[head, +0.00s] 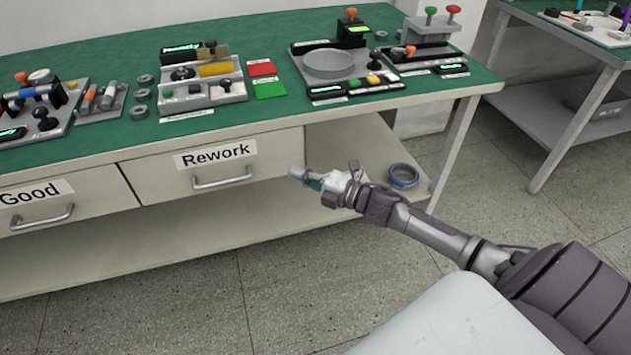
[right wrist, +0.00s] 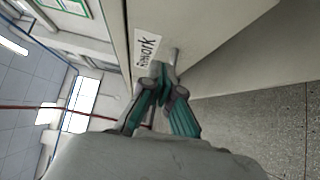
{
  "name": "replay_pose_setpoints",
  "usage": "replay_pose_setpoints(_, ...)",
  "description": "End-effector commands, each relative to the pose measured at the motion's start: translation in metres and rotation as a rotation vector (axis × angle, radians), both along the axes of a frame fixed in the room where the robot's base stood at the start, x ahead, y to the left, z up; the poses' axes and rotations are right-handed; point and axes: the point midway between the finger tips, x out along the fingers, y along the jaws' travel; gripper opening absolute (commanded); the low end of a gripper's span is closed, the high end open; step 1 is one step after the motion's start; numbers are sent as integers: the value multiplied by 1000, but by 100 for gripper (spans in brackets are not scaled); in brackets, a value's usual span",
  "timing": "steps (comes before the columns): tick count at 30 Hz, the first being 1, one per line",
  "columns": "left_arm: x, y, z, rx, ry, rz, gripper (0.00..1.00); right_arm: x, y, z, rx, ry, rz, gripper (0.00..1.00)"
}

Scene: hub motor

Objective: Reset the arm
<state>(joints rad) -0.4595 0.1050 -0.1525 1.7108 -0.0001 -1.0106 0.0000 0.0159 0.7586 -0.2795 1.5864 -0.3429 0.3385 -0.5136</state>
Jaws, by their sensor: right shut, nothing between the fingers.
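My right arm comes in from the lower right in the head view. Its gripper (head: 303,177) is shut and empty, in front of the workbench and to the right of the Rework drawer's handle (head: 222,182), apart from it as far as I can tell. In the right wrist view the teal fingers of this gripper (right wrist: 162,80) come together near the Rework label (right wrist: 146,48) and the drawer front. Both the Rework drawer (head: 270,155) and the Good drawer (head: 100,200) look closed. My left gripper is not in view.
The green-topped workbench (head: 250,120) holds several fixtures, a round grey dish (head: 329,62), and red (head: 262,69) and green (head: 270,89) cards. A blue-rimmed roll (head: 403,175) lies on the lower shelf. A second table (head: 560,35) stands at right. The floor in front is clear.

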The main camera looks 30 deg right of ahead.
Motion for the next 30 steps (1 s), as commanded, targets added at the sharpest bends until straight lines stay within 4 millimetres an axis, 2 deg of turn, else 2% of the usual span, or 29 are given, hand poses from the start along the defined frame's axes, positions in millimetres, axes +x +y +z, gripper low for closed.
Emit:
replay_pose_setpoints(3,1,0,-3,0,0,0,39,-19,-9,-1,1,4,2,0)
replay_pose_setpoints(7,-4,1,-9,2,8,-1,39,-32,-17,-1,2,3,1,0)
replay_pose_setpoints(15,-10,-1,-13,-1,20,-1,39,-38,-20,0,3,1,1,0)
replay_pose_setpoints(18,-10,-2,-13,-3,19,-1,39,-38,-20,-12,39,40,-39,0)
replay_pose_setpoints(20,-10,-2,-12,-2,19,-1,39,-39,-22,-31,98,107,-107,0)
replay_pose_setpoints(23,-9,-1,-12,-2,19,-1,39,-51,-25,-85,256,298,-295,0)
replay_pose_setpoints(26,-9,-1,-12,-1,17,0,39,-81,-22,-153,436,536,-517,0)
replay_pose_setpoints(27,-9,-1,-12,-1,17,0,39,-98,-17,-178,501,631,-602,0)
replay_pose_setpoints(30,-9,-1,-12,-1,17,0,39,-143,-1,-232,634,847,-793,0)
